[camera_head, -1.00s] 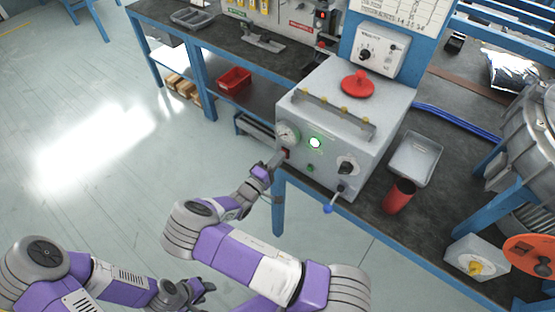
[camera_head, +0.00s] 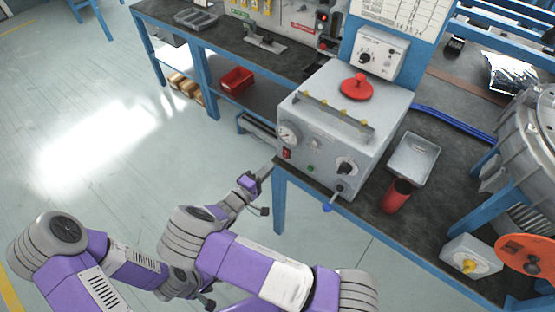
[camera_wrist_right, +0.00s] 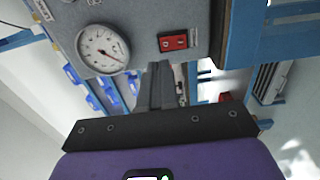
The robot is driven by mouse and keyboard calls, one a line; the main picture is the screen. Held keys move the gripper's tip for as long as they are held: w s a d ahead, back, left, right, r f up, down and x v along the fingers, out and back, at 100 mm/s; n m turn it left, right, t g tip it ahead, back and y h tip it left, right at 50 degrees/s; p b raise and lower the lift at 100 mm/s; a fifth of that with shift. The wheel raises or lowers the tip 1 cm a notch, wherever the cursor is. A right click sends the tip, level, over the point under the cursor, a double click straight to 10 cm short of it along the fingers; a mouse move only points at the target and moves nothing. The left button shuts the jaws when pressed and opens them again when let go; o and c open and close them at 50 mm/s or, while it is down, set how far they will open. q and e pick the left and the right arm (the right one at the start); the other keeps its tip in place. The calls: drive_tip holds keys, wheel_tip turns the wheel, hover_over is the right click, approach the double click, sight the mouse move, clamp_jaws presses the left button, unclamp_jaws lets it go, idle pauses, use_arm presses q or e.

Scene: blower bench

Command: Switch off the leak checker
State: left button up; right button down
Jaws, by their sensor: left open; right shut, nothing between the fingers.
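The leak checker (camera_head: 335,125) is a grey box on the bench with a round gauge (camera_head: 288,133), a red rocker switch (camera_head: 287,153), a black knob and a red knob on top. Its round front lamp (camera_head: 315,143) is unlit. In the right wrist view the gauge (camera_wrist_right: 103,49) and the red switch (camera_wrist_right: 172,41) are clear. My right gripper (camera_head: 267,172) is shut and empty, a little in front of and below the switch, apart from it. Its fingers also show in the right wrist view (camera_wrist_right: 160,80). My left gripper (camera_head: 207,302) is open, low at the bottom edge, partly hidden by my right arm.
A grey tray (camera_head: 412,158) and a red cup (camera_head: 396,196) stand right of the box. A blue-tipped lever (camera_head: 328,207) sticks out at its lower front. A red bin (camera_head: 237,79) sits on the lower shelf. Floor left of the bench is clear.

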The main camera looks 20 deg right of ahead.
drive_tip(key=v, duration=0.6)
drive_tip(key=shift+a+r, duration=0.25)
drive_tip(key=shift+a, duration=0.05)
drive_tip(key=s+d+f+m+g+y, duration=0.1)
drive_tip(key=s+d+f+g+y, duration=0.25)
drive_tip(key=s+f+g, duration=0.35)
drive_tip(key=s+d+f+m+g+y, duration=0.15)
drive_tip(key=s+f+g+y, duration=0.25)
drive_tip(key=s+f, duration=0.55)
drive_tip(key=s+a+f+m+g+y, duration=0.2)
drive_tip(key=s+a+f+y, duration=0.1)
drive_tip(key=s+a+y, duration=0.5)
drive_tip(key=w+r+m+t+y, duration=0.2)
drive_tip(key=w+t+y, duration=0.1)
drive_tip(key=w+r+m+t+y, duration=0.1)
drive_tip(key=w+t, duration=0.1)
drive_tip(key=shift+a+m+y, duration=0.2)
drive_tip(key=shift+m+y, duration=0.05)
drive_tip(key=shift+m, duration=0.1)
